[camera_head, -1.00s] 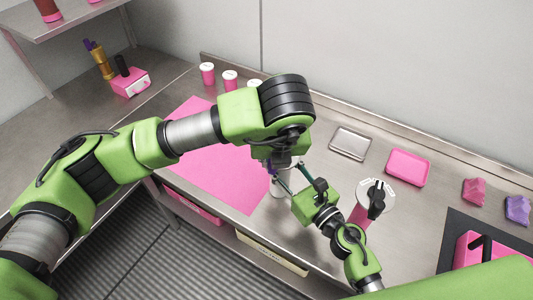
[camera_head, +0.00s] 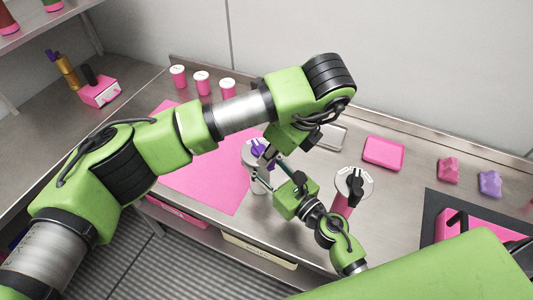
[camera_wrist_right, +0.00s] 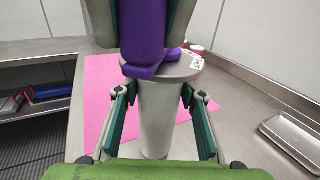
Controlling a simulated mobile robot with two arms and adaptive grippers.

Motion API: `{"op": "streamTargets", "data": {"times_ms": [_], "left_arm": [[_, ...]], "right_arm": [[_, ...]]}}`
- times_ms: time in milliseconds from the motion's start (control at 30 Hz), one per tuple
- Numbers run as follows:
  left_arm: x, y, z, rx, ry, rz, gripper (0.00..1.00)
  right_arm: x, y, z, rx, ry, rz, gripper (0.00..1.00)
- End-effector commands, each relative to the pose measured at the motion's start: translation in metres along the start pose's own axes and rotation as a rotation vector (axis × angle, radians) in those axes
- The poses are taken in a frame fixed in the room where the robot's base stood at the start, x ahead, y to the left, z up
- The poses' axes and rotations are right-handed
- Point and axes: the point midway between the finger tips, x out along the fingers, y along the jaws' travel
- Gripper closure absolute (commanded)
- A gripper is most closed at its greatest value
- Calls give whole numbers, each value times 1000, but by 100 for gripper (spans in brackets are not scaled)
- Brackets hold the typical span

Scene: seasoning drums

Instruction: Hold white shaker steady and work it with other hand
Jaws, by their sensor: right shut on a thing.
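The white shaker (camera_head: 260,185) stands upright at the right edge of the pink mat, its pale body also filling the middle of the right wrist view (camera_wrist_right: 155,120). It has a purple handle (camera_head: 259,149) on its lid. My right gripper (camera_head: 270,173) is shut around the shaker's body, with a finger on each side in the wrist view. My left gripper (camera_wrist_right: 142,25) comes down from above, its fingers on both sides of the purple handle (camera_wrist_right: 143,35). In the head view the left wrist partly hides its fingers.
A pink mat (camera_head: 205,175) lies left of the shaker. Several pink cups with white lids (camera_head: 202,83) stand behind. A white-topped pink drum (camera_head: 342,205) stands close right of my right gripper. A metal tray (camera_head: 333,136) and pink tray (camera_head: 383,152) lie farther back.

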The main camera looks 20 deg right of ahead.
Motion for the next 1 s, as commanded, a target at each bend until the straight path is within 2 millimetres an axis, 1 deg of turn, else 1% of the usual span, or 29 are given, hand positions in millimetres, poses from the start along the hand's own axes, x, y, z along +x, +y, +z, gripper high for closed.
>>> {"op": "streamTargets", "data": {"times_ms": [533, 567, 600, 633, 1000], "left_arm": [[0, -2, 0, -28, -2, 9, 100], [0, -2, 0, -28, -2, 9, 81], [0, -2, 0, -28, -2, 9, 71], [0, -2, 0, -28, -2, 9, 66], [-2, -2, 0, -25, -1, 9, 66]], "right_arm": [[0, 1, 0, 1, 1, 2, 91], [0, 1, 0, 1, 1, 2, 91], [0, 1, 0, 1, 1, 2, 91], [0, 1, 0, 1, 1, 2, 91], [0, 1, 0, 1, 1, 1, 91]]}}
